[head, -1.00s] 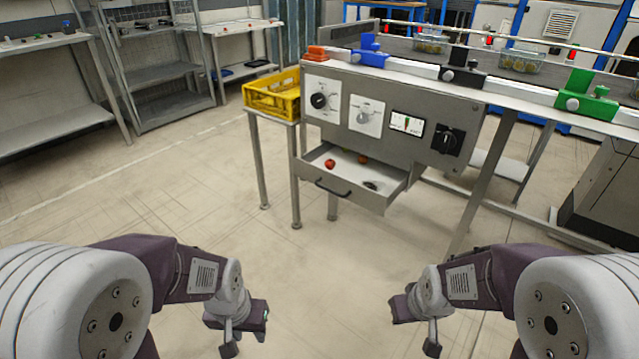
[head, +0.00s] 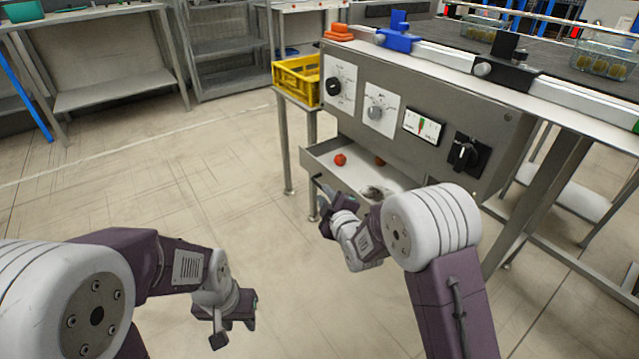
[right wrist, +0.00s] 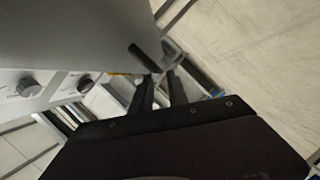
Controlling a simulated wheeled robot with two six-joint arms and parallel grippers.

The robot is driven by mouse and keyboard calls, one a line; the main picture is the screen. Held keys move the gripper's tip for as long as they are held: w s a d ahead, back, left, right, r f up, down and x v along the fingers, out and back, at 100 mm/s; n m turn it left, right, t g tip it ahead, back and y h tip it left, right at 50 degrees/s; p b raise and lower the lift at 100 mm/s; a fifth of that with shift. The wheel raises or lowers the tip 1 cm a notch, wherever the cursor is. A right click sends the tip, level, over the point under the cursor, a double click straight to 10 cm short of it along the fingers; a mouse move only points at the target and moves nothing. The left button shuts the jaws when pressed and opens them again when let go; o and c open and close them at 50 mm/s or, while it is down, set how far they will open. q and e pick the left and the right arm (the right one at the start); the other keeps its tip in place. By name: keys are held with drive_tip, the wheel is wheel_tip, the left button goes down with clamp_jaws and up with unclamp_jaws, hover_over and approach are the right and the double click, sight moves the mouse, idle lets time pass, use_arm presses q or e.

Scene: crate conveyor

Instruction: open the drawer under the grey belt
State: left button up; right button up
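The grey drawer (head: 323,150) under the belt stands pulled out of the panel in the head view. A red round item (head: 340,159) and a pale item (head: 376,191) lie in it. My right gripper (head: 324,210) is in front of the drawer by its handle and hides much of the drawer front. In the right wrist view its two fingers (right wrist: 165,88) show a gap, near a dark bar (right wrist: 145,57) that looks like the handle; contact cannot be told. My left gripper (head: 234,318) is open and empty over the floor, away from the drawer.
The panel has a dial (head: 334,86), a second knob (head: 376,113), a gauge (head: 424,127) and a black switch (head: 464,154). A yellow crate (head: 284,75) stands on a stand left of it. The grey belt (head: 540,62) runs above. The floor at left is clear.

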sight(320, 186)
drive_tip(key=b+x, duration=0.2)
drive_tip(key=x, duration=0.4)
drive_tip(key=shift+b, duration=0.3)
drive_tip(key=shift+s, duration=0.1)
clamp_jaws()
drive_tip(key=shift+f, duration=0.15)
idle(0.7)
